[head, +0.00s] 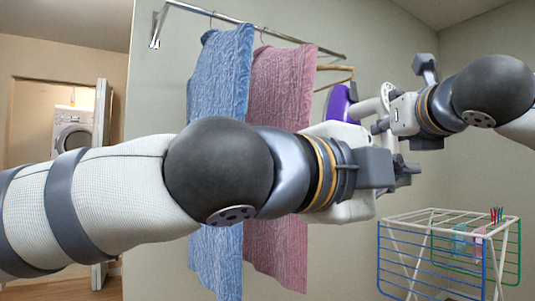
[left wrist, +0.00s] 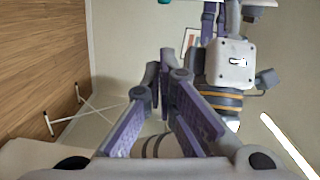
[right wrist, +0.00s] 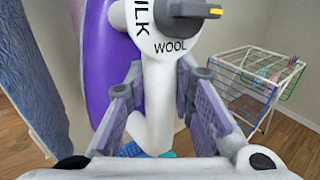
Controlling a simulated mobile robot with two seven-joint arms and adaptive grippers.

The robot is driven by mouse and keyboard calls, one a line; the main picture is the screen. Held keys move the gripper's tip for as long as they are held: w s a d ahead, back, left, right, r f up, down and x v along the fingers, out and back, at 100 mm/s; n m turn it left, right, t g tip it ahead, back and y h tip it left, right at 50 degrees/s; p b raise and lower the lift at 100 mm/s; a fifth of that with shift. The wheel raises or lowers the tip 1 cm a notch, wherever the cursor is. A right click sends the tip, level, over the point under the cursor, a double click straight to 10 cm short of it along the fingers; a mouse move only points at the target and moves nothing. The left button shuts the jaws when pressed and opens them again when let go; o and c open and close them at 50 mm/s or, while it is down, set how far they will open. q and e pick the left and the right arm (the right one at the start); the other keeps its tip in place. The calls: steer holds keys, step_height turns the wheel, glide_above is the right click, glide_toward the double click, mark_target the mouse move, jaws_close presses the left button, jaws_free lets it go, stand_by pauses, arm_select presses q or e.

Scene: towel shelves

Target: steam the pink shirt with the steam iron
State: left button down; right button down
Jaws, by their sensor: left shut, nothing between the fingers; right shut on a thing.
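The pink shirt (head: 281,90), a long ribbed cloth, hangs from the rail in the head view; my left arm hides its middle. The steam iron (head: 339,102) is purple and white, just right of the pink shirt and apart from it in the picture. My right gripper (head: 377,127) is shut on the iron. In the right wrist view, its fingers (right wrist: 160,100) sit either side of the white handle (right wrist: 158,85), below a dial with fabric names. My left gripper (head: 408,173) is shut and empty, below the right one; its closed fingers also show in the left wrist view (left wrist: 166,75).
A blue cloth (head: 222,75) hangs left of the pink shirt on the metal wall rail (head: 275,34). An empty wooden hanger (head: 338,68) is to the right. A drying rack (head: 448,219) with small cloths and pegs stands lower right. A doorway with a washing machine (head: 73,130) is at left.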

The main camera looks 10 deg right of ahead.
steer(key=shift+r, duration=0.2)
arm_select(q)
steer(key=shift+s+d+f+m, duration=0.15)
steer(key=shift+s+f+m, duration=0.1)
steer(key=shift+s, duration=0.1)
steer(key=shift+s+d+f+m, duration=0.1)
steer(key=shift+s+d+m, duration=0.05)
steer(key=shift+s+m, duration=0.15)
steer(key=w+d, duration=0.8)
steer(key=shift+w, duration=0.2)
steer(key=shift+w+f, duration=0.1)
steer(key=shift+f, duration=0.05)
